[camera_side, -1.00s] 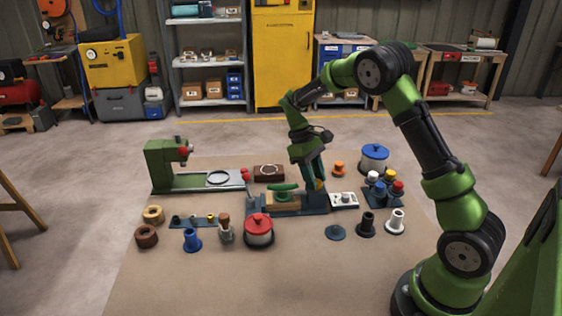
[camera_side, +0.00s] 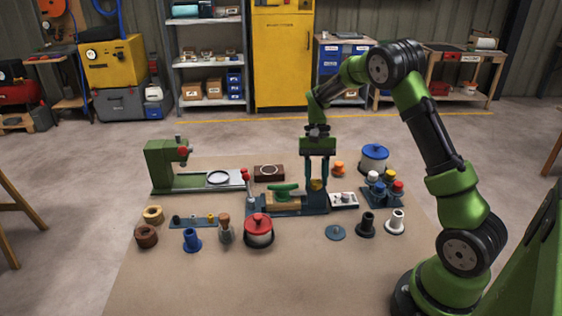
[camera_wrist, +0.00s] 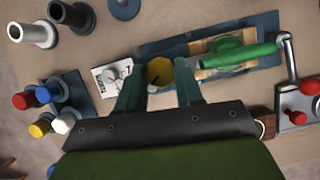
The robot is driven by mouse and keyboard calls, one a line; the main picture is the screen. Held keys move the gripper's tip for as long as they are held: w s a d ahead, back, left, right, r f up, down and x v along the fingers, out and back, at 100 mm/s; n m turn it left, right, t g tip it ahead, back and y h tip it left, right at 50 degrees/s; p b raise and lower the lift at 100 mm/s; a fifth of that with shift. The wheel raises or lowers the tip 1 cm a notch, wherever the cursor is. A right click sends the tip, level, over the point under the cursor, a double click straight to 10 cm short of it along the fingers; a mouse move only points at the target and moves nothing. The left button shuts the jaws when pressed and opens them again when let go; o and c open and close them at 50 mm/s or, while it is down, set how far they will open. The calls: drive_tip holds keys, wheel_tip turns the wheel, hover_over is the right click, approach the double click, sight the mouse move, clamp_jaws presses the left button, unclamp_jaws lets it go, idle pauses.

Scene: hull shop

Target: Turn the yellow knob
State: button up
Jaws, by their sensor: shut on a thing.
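The yellow knob (camera_wrist: 160,72) shows between my two fingers in the wrist view, with a dark mark on its top. In the side view the yellow knob (camera_side: 316,185) sits at the right end of a dark blue base (camera_side: 285,209). My gripper (camera_wrist: 159,84) is shut on the knob, one finger on each side. In the side view my gripper (camera_side: 317,180) points straight down over it. The fingers hide parts of the knob's sides.
A white plate with a dial (camera_wrist: 112,74) lies close beside the knob. A green handle (camera_wrist: 240,55) over a wooden block (camera_side: 284,201) is on its other side. A block of coloured knobs (camera_side: 383,195) and a red-lidded pot (camera_side: 258,232) stand nearby.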

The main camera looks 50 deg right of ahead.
drive_tip(key=shift+m+t, duration=0.4)
drive_tip(key=shift+m, duration=0.5)
drive_tip(key=o, duration=1)
drive_tip(key=v, duration=1.7)
drive_tip(key=shift+s+d+f, duration=0.1)
drive_tip(key=shift+d, duration=0.15)
drive_tip(key=shift+d, duration=0.1)
